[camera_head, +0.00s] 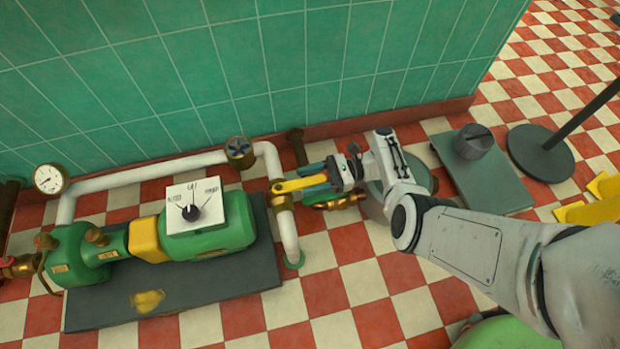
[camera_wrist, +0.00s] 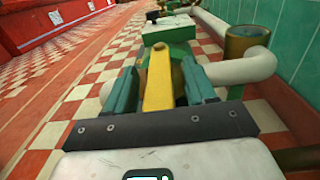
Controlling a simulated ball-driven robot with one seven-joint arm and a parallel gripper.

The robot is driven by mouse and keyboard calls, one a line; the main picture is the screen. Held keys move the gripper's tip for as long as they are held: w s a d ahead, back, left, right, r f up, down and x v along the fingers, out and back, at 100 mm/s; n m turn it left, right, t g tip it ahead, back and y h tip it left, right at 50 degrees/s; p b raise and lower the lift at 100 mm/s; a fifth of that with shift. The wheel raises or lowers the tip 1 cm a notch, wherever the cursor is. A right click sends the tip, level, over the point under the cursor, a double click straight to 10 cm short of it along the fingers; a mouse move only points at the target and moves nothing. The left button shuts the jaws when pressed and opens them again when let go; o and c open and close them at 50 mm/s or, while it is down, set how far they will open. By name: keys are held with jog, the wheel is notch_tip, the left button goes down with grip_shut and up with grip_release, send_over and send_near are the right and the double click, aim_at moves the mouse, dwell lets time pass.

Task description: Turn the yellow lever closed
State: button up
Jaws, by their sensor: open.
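The yellow lever (camera_head: 298,184) is a flat bar on a brass valve body (camera_head: 281,199) fitted to the white vertical pipe. In the head view it points right, out from the pipe toward my gripper (camera_head: 327,176). In the wrist view the lever (camera_wrist: 158,82) runs lengthwise between the two teal fingers of my gripper (camera_wrist: 158,92). The fingers are open, one on each side of the lever. Narrow gaps seem to show beside it; contact is hard to tell.
A green pump (camera_head: 210,237) with a white dial box (camera_head: 196,205) stands on a dark base plate left of the valve. White pipe (camera_head: 140,179) runs along the green tiled wall (camera_head: 300,60). A grey plate (camera_head: 490,187) lies at right.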

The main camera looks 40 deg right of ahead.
jog(key=b+v, duration=0.1)
jog(key=v, duration=0.9)
jog(key=shift+s+d+b, duration=0.2)
jog(key=shift+d+b, duration=0.1)
